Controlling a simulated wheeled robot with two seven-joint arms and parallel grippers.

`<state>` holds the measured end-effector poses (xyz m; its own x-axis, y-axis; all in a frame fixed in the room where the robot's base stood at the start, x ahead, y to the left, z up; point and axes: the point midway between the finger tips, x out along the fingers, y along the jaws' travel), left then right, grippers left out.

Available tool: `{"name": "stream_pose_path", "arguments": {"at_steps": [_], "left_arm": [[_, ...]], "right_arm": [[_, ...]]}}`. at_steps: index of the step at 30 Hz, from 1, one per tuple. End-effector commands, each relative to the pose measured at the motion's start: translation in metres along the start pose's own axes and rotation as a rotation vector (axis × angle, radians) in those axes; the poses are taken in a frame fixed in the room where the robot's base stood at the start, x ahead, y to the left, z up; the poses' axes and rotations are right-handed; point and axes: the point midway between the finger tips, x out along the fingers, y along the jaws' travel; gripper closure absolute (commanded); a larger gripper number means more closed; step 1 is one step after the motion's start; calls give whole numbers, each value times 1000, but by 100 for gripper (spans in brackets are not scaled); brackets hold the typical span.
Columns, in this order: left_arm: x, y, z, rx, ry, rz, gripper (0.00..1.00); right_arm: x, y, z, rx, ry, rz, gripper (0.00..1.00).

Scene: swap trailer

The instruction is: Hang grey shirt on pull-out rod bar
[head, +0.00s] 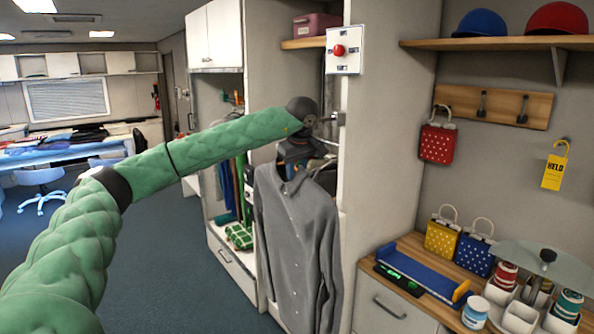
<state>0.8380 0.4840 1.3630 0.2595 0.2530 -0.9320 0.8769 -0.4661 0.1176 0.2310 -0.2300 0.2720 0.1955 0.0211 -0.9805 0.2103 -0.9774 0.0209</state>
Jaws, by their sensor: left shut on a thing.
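The grey shirt (298,235) hangs upright in front of the open closet, at the middle of the head view. My left gripper (297,160) is at the top of the shirt, shut at its collar or hanger; the fingertips are partly hidden by the wrist. A metal rod bar (332,119) sticks out beside my wrist, near the closet's right side wall. Part of a hanger shows to the right of the gripper. I cannot tell whether the hanger touches the bar. My right gripper is not in view.
The closet's side panel (388,140) stands just right of the shirt, with a red button box (345,50) above. A counter (420,318) with a blue tray (424,279) and cups is at lower right. Open floor (170,270) lies left.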

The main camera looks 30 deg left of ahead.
Motion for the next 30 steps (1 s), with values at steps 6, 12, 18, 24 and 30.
{"name": "stream_pose_path", "arguments": {"at_steps": [6,12,18,24,30], "left_arm": [[-1,0,0,0,1,1,100],[0,0,0,0,1,1,47],[0,0,0,0,0,-1,47],[-9,0,1,0,1,2,47],[-36,0,1,0,1,2,47]], "right_arm": [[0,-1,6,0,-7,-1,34],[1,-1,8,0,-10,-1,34],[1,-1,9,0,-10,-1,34],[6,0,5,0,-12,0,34],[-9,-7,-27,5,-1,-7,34]]}}
